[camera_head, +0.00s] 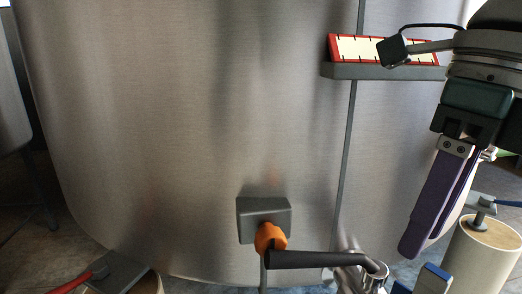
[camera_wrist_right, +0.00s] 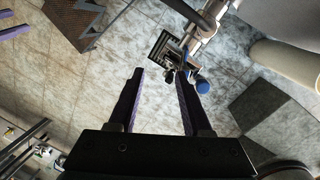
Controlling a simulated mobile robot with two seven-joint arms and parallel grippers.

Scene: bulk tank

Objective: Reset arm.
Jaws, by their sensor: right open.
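My right gripper (camera_head: 412,250) hangs at the right of the head view with its purple fingers pointing down, in front of the big steel tank (camera_head: 180,130). In the right wrist view its two fingers (camera_wrist_right: 160,72) stand apart with nothing between them. Beyond them is the tiled floor, with a metal pipe fitting and a blue part (camera_wrist_right: 202,86) further off. My left gripper does not show in the head view.
An orange valve piece (camera_head: 270,237) with a black handle (camera_head: 315,259) sits low on the tank, beside a metal pipe (camera_head: 372,272). A red-framed scale (camera_head: 358,48) is on a grey ledge (camera_head: 375,72). A pale cylinder (camera_head: 480,255) stands at the lower right. Two purple bars show at the wrist view's left edge.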

